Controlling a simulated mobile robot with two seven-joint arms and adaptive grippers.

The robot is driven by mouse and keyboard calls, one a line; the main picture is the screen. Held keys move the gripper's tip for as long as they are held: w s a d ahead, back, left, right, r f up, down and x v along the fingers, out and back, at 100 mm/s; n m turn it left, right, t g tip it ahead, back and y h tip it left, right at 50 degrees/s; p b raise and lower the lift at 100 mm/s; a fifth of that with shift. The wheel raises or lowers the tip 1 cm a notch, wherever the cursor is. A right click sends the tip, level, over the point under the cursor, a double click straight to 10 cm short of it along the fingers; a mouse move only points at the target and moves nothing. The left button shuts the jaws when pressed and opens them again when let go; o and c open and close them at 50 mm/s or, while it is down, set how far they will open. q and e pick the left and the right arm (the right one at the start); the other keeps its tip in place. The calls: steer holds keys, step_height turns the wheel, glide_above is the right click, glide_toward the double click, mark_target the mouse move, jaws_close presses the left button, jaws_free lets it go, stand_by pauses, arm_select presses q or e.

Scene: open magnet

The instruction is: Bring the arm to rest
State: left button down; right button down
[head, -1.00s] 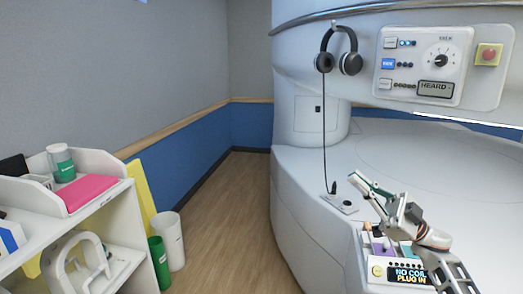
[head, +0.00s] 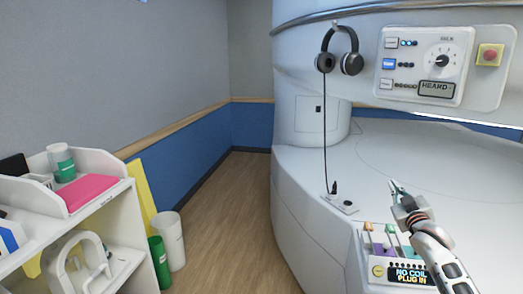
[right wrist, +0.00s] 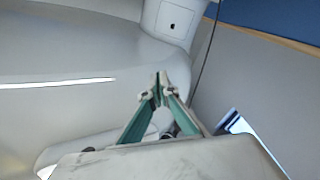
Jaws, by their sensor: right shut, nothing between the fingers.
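My right gripper (head: 396,184) is above the near edge of the white scanner table, at the lower right of the head view. In the right wrist view its green-sided fingers (right wrist: 159,78) meet at the tips, with nothing between them. It is apart from the coil box (head: 405,273), whose lit display reads "NO COIL PLUG IN". My right forearm crosses in front of the right part of that box. My left gripper does not show.
Headphones (head: 338,52) hang on the scanner front, their cable running down to a small plate (head: 342,204) on the table. A control panel (head: 436,67) reads "HEARD". A white shelf (head: 120,225) with a pink pad and bottle stands left. The floor between is clear.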

steer(key=s+a+f+g, duration=0.1)
steer(key=s+a+f, duration=0.1)
steer(key=f, duration=0.3)
steer(key=s+a+f+g, duration=0.1)
steer(key=s+f, duration=0.2)
steer(key=f, duration=0.2)
steer(key=s+a+f+y, duration=0.1)
steer(key=s+a+f, duration=0.1)
steer(key=f, duration=0.4)
steer(key=shift+s+a+n+g, duration=0.2)
steer(key=shift+a+n+g, duration=0.1)
steer(key=shift+n+g, duration=0.1)
steer(key=s+a+f+g+y, duration=0.1)
steer(key=s+a+f+g, duration=0.1)
steer(key=s+a+f, duration=0.65)
steer(key=s+a+f+g+y, duration=0.1)
steer(key=s+a+f+g, duration=0.15)
steer(key=s+f, duration=1.15)
steer(key=s+a+f, duration=0.1)
steer(key=s+a, duration=0.1)
steer(key=s, duration=0.7)
steer(key=s+a+f+m+g, duration=0.1)
steer(key=s+a, duration=0.2)
steer(key=s, duration=0.6)
steer(key=shift+s+f+y, duration=0.2)
steer(key=shift+f+y, duration=0.05)
steer(key=shift+y, duration=0.05)
